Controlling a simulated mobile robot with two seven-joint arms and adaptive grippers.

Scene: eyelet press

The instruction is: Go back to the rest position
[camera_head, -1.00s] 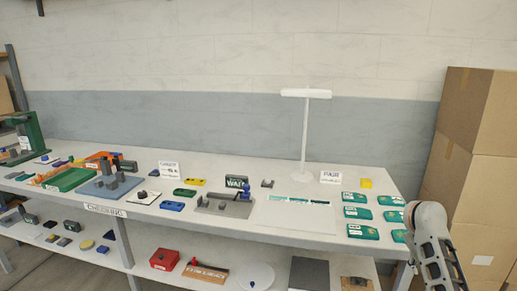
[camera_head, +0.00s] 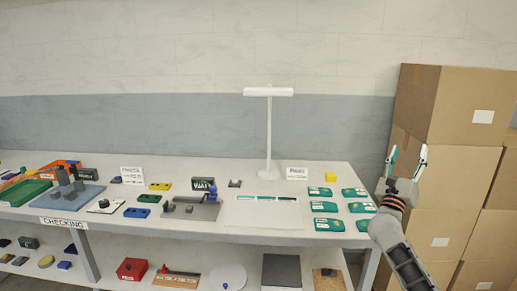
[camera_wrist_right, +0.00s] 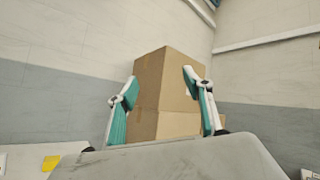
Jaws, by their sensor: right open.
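My right gripper (camera_head: 407,160) is raised at the right of the head view, in front of the cardboard boxes and beyond the bench's right end. Its two fingers point up and stand apart, with nothing between them. In the right wrist view the same gripper (camera_wrist_right: 160,97) shows its two green-and-white fingers spread, with only a distant box seen between them. My left gripper is in neither view.
Stacked cardboard boxes (camera_head: 470,110) stand behind my right arm. The bench (camera_head: 140,238) carries several green cases (camera_head: 325,207), a white lamp (camera_head: 268,130), a yellow block (camera_head: 330,177) and a green tray (camera_head: 25,190). A lower shelf holds a red box (camera_head: 132,269).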

